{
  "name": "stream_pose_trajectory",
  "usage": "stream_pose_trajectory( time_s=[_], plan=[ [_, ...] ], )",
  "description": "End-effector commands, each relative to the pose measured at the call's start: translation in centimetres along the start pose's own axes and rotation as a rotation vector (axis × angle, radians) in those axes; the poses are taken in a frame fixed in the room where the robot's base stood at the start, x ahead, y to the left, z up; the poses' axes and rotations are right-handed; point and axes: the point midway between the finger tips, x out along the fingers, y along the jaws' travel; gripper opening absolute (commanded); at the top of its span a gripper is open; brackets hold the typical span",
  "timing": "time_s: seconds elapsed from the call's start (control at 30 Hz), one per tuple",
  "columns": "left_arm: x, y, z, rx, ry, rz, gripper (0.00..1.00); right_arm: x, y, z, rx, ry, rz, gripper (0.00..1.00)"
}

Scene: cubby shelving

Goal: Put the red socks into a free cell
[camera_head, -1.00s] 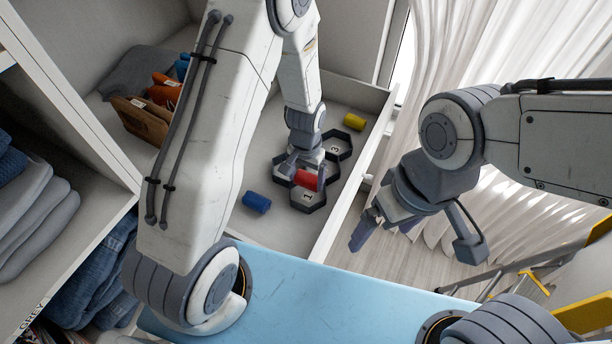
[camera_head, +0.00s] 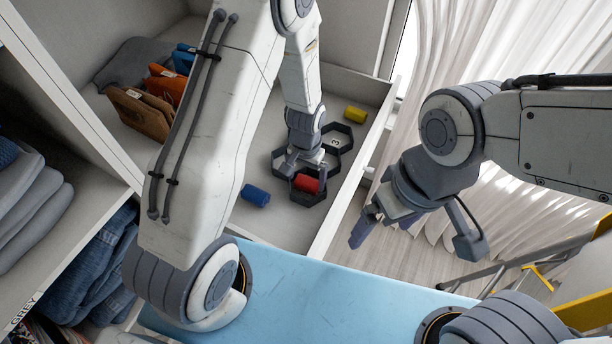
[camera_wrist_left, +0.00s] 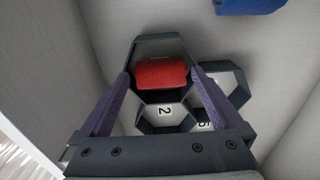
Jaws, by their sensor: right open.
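The red socks (camera_head: 306,184), a rolled red bundle, lie in the nearest cell of the dark hexagonal organizer (camera_head: 337,160) in the drawer. In the left wrist view the red socks (camera_wrist_left: 161,73) sit within the top cell's walls, and the cell marked 2 (camera_wrist_left: 164,113) beside it is empty. My left gripper (camera_head: 307,168) is just above the socks. Its fingers (camera_wrist_left: 161,72) are apart on either side of the roll, with small gaps visible. My right gripper (camera_head: 408,238) is open and empty, outside the drawer to the right.
A blue roll (camera_head: 255,195) lies on the drawer floor left of the organizer, and a yellow roll (camera_head: 355,114) lies behind it. The drawer's right wall (camera_head: 350,190) stands beside the organizer. Folded clothes (camera_head: 140,110) fill the back left, and shelves stand at the left.

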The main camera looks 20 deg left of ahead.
Motion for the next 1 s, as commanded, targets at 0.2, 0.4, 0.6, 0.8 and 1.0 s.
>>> stream_pose_trajectory(
  time_s=[0.2, 0.4, 0.6, 0.8, 1.0],
  plan=[
    [-0.4, 0.0, 0.0, 0.0, 0.001, 0.0, 1.0, -0.1, 0.0, 0.0, 0.0, 0.0, 0.0, 1.0],
    [-3.5, 0.0, -0.1, 0.0, 0.005, 0.0, 1.0, -0.7, -0.1, 0.0, 0.0, 0.0, 0.0, 1.0],
    [-7.5, 0.0, -0.1, 0.0, 0.004, 0.0, 1.0, -1.4, -0.1, -0.1, 0.0, 0.0, 0.0, 1.0],
    [-9.9, 0.0, 0.0, 0.0, 0.001, 0.0, 1.0, -1.7, -0.1, -0.1, 0.0, 0.0, 0.0, 1.0],
    [-10.5, 0.0, 0.0, 0.0, 0.0, 0.0, 1.0, -1.7, -0.1, -0.1, 0.0, 0.0, 0.0, 1.0]
  ],
)
